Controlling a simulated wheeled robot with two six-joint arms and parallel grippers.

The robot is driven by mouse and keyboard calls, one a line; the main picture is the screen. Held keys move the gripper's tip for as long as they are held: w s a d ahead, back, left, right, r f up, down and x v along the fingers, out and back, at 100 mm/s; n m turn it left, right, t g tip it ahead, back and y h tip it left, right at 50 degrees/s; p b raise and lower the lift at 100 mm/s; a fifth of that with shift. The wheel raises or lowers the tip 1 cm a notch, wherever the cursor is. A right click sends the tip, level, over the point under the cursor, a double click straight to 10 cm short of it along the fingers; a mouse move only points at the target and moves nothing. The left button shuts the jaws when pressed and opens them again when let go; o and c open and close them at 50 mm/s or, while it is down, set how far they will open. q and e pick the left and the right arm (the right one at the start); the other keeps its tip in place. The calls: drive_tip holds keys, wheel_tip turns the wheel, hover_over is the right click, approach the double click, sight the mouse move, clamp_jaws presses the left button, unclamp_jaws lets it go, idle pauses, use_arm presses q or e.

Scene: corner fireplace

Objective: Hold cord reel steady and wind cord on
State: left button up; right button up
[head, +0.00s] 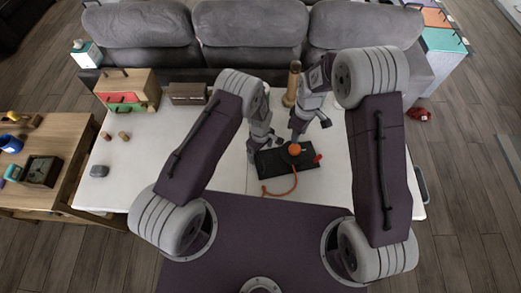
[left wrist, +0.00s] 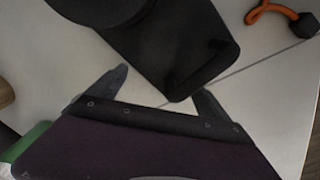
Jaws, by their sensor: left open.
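The cord reel, a dark round body on a flat black base (head: 270,161), sits on the white table. The base also shows in the left wrist view (left wrist: 190,65), one rounded corner reaching toward the gap between my fingers. An orange cord (head: 281,191) trails from the reel's front edge onto the table; its black plug (left wrist: 304,26) shows in the left wrist view. My left gripper (head: 265,143) is open and empty at the reel's left side. My right gripper (head: 311,129) looks open, above the reel near an orange part (head: 294,149). Whether it touches that part is unclear.
A tall wooden cylinder (head: 292,85) stands behind the grippers. A wooden drawer box (head: 127,90), small wooden pegs (head: 124,136) and a grey block (head: 99,171) are on the left. The table's left front is mostly clear. A grey sofa (head: 250,33) is behind.

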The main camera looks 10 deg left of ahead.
use_arm(q)
clamp_jaws()
idle(1.1)
drive_tip(key=c, duration=1.3)
unclamp_jaws()
use_arm(e)
drive_tip(key=shift+f+b, duration=0.65)
use_arm(q)
wheel_tip(320, 180, up, 9)
drive_tip(key=shift+r, duration=0.1)
